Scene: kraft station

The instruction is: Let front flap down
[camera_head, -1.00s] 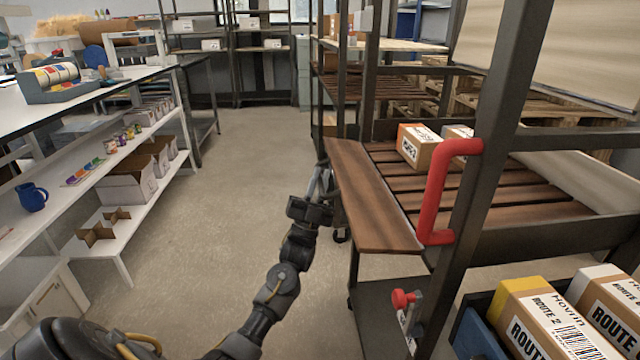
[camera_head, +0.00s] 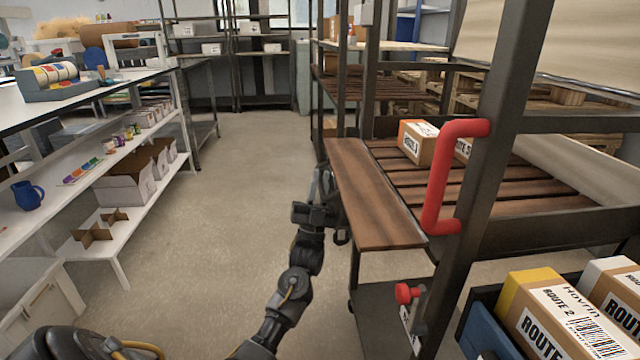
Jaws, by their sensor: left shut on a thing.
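The front flap (camera_head: 374,200) is a brown wooden board along the near left side of the slatted cart shelf (camera_head: 490,188). It sticks out from the shelf towards the aisle and looks roughly level; its exact tilt is hard to tell. My left gripper (camera_head: 323,187) is at the flap's outer left edge and is shut on it. The fingertips are partly hidden against the edge. My right gripper is not in view.
A red handle (camera_head: 446,180) is on the cart's dark post, with a red knob (camera_head: 406,293) below. A carton (camera_head: 418,142) stands on the slats. Labelled boxes (camera_head: 560,315) fill a bin at lower right. A white workbench (camera_head: 120,82) stands left; the aisle floor (camera_head: 235,190) is clear.

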